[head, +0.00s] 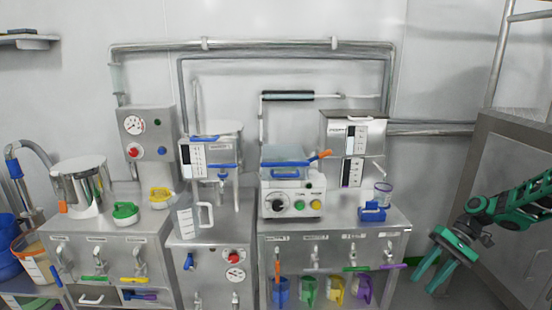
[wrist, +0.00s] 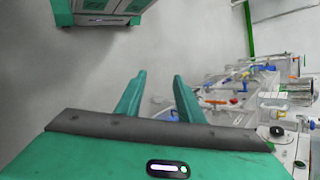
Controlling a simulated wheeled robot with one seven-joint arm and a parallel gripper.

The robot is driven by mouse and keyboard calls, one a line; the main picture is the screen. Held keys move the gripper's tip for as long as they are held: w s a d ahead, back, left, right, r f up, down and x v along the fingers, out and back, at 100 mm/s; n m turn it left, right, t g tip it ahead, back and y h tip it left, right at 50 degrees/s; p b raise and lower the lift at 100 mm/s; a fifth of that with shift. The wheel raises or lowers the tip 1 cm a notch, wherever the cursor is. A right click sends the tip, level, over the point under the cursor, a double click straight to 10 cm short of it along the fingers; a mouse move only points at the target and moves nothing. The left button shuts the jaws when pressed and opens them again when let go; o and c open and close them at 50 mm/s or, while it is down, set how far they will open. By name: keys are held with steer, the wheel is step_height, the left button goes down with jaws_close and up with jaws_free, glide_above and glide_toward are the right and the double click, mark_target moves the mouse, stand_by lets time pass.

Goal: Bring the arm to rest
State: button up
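My arm reaches in from the right edge of the head view, green and black. My gripper (head: 433,272) hangs at the lower right, to the right of the steel bench and apart from it, fingers pointing down and left. In the wrist view my gripper (wrist: 157,95) shows two green fingers spread apart with nothing between them. It is open and empty. No object touches it in either view.
A steel bench (head: 335,230) with machines, a clear jug (head: 187,218) and hanging coloured cups (head: 308,290) stands left of my gripper. A steel cabinet (head: 500,180) stands close at the right. Between them is a gap of bare wall.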

steer(key=s+a+r+m+t+h, duration=0.15)
steer(key=s+r+h, duration=0.45)
steer(key=s+r, duration=0.8)
steer(key=s+a+r+m+t+h, duration=0.1)
steer(key=s+m+t+h, duration=0.1)
steer(key=s, duration=1.3)
steer(key=shift+s+r, duration=0.35)
steer(key=shift+w+f, duration=0.25)
steer(key=shift+w, duration=0.4)
steer(key=shift+c, duration=0.4)
